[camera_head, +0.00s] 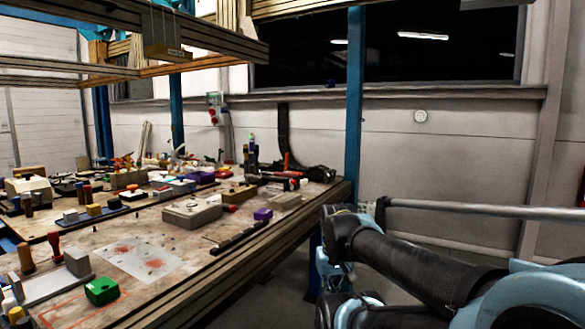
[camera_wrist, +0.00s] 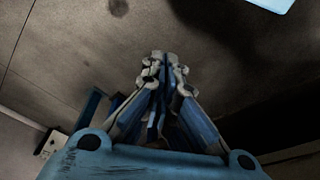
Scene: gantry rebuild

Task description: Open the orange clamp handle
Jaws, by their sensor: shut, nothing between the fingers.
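Small orange parts (camera_head: 122,161) stand up among the fixtures at the back left of the workbench in the head view. Another orange-red upright piece (camera_head: 287,161) is near the bench's far right end. Both are too small to tell which one is the clamp handle, or its position. My gripper (camera_wrist: 163,60) is shut and empty in the wrist view, its fingertips together over a bare grey-brown surface. No clamp shows in that view. In the head view, my arm is at the right, away from the bench, and the fingers cannot be made out.
The workbench (camera_head: 212,268) carries many fixtures, including a grey box (camera_head: 192,214), a green block (camera_head: 102,291) and a purple block (camera_head: 263,214). A blue post (camera_head: 354,110) rises by its right end. Beams (camera_head: 200,35) hang overhead. A metal rail (camera_head: 480,210) runs behind my arm.

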